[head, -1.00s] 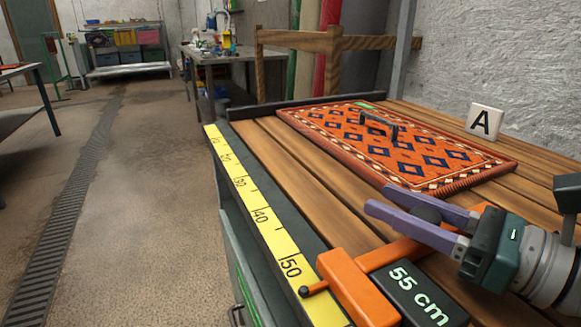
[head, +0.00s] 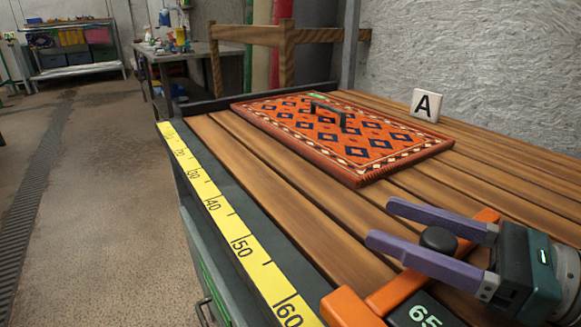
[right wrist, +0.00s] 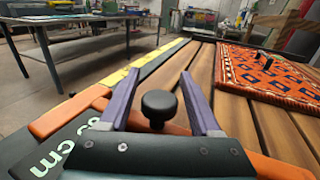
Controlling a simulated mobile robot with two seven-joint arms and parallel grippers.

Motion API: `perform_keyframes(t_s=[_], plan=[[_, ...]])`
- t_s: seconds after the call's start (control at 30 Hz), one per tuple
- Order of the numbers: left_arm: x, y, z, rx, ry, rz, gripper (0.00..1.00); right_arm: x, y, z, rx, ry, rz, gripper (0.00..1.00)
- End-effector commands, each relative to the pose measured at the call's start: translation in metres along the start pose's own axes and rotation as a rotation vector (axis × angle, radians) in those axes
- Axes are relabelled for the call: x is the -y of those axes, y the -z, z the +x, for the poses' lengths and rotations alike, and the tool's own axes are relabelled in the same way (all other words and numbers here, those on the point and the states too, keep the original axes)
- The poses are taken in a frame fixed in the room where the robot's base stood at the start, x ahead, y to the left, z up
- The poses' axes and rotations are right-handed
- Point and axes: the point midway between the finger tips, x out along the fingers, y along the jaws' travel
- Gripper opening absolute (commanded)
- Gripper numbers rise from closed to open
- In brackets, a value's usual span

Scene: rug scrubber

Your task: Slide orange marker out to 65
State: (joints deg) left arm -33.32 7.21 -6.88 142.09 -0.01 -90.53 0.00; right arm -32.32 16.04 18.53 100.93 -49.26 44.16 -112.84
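The orange marker (head: 350,307) lies across the yellow tape (head: 240,243) near the bottom edge, past the 60 mark. Its dark display (head: 425,312) shows "65", and the rest is cut off. An orange bar runs from it across the slats, with a black round knob (head: 438,239) on it. My right gripper (head: 380,222) is open, its purple fingers on either side of the knob. In the right wrist view, the knob (right wrist: 159,105) stands between the fingers with gaps at both sides. My left gripper is in neither view.
A patterned orange rug (head: 340,135) with a black handle lies on the slatted wooden table (head: 240,165). Slats between rug and marker are clear. Open floor lies to the left.

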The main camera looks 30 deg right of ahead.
Motion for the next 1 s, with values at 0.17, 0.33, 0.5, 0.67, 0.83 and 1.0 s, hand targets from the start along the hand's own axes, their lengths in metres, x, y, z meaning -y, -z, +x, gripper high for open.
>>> perform_keyframes(t_s=[0.17,0.33,0.5,0.67,0.83,1.0], plan=[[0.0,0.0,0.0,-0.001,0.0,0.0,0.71,0.0,0.0,0.0,0.001,-0.001,0.0,0.72],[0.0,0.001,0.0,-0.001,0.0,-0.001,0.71,0.0,0.0,0.0,0.001,-0.001,0.0,0.72],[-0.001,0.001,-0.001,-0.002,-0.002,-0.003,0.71,0.0,-0.003,0.0,0.001,-0.001,0.0,0.72],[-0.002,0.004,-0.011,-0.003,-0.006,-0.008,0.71,0.0,-0.024,0.0,0.001,-0.002,-0.003,0.72],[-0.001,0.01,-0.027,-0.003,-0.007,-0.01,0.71,-0.001,-0.068,0.0,0.002,-0.004,-0.005,0.72],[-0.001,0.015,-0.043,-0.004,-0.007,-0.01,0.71,-0.001,-0.115,0.0,0.0,-0.004,-0.005,0.72]])
